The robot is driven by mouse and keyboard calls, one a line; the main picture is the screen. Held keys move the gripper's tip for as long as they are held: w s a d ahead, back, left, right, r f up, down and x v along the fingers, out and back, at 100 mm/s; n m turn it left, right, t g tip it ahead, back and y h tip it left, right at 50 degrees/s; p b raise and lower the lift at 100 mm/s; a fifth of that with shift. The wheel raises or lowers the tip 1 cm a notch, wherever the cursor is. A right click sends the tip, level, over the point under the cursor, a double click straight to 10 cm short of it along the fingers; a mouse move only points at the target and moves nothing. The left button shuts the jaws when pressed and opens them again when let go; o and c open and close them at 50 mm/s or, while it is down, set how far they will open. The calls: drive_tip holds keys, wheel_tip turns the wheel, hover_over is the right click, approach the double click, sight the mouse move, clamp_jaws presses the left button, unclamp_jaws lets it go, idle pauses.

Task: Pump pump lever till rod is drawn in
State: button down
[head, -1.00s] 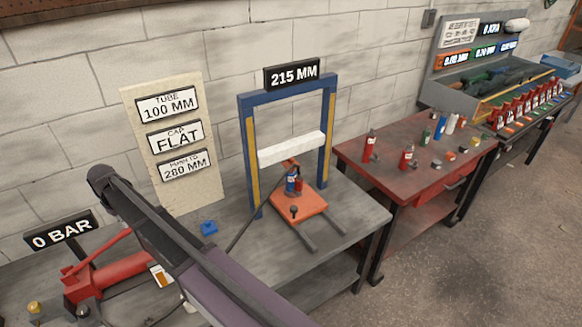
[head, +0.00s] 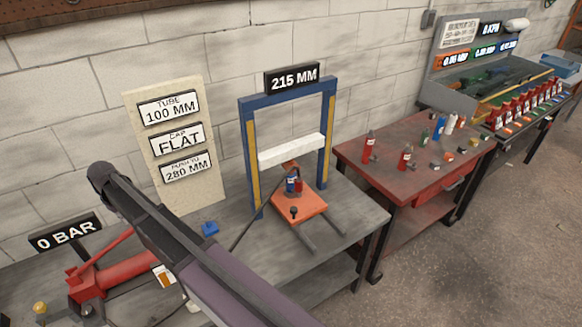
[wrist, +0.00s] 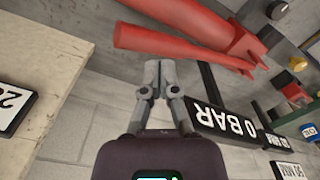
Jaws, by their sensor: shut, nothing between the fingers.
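The red pump (head: 115,277) lies on the bench at the lower left, partly hidden by my arm. Its red lever (head: 104,249) slants above it. In the wrist view the lever (wrist: 165,40) runs beside the pump body (wrist: 200,16). My gripper (wrist: 153,92) is shut and empty, its tips close to the lever; contact cannot be told. My gripper is hidden in the head view. The pump's sign (head: 66,232) reads 0 BAR. A small blue and red cylinder (head: 291,184) stands on an orange plate (head: 301,205) inside the blue frame (head: 250,140). I cannot make out its rod.
A display on the frame (head: 292,76) reads 215 MM. A board (head: 207,195) carries signs for tube, cap and 280 MM. A small blue part (head: 210,229) lies on the grey bench (head: 352,222). A red table (head: 375,178) with bottles stands to the right.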

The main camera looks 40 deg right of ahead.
drive_tip(key=shift+r+p, duration=1)
drive_tip(key=shift+r, duration=0.25)
drive_tip(key=s+d+m, duration=0.5)
drive_tip(key=s+d, duration=1.8)
drive_tip(key=s, duration=0.3)
drive_tip(key=shift+m, duration=0.3)
drive_tip(key=shift+a, duration=0.1)
